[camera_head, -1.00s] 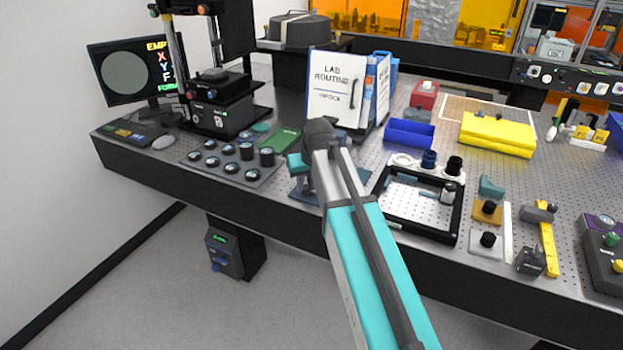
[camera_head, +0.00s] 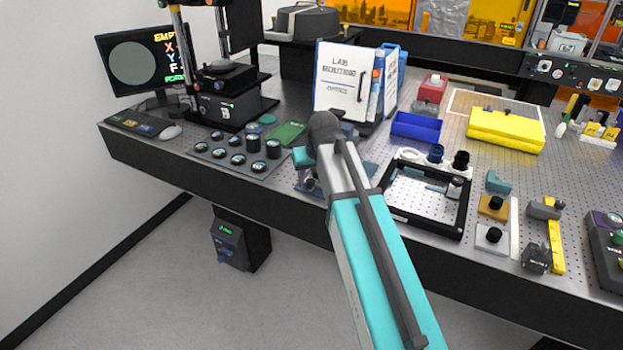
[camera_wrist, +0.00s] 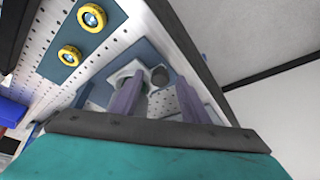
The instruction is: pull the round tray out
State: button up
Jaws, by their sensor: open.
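A dark round disc (camera_head: 224,67) sits on the black stage of the interferometer (camera_head: 228,105) at the upper left of the head view; it may be the round tray, but I cannot tell for sure. My gripper (camera_wrist: 160,92) shows in the wrist view with two purple-grey fingers apart and nothing between them that I can see held. A dark round knob and a pale ring lie beyond the fingers, over a perforated surface. In the head view my arm hides most of the gripper, which is near the table's front edge, right of the interferometer.
A lens rack (camera_head: 238,153) with several dark round pieces lies between the interferometer and my arm. A white lab binder (camera_head: 340,80) stands behind my arm. A black-framed tray (camera_head: 425,215) is to the right. A monitor (camera_head: 145,62) stands at the left.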

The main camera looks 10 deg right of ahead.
jog(key=b+v, duration=0.2)
jog(key=v, duration=1.1)
jog(key=shift+s+r, duration=0.15)
jog(key=shift+r, duration=0.2)
dwell(0.4)
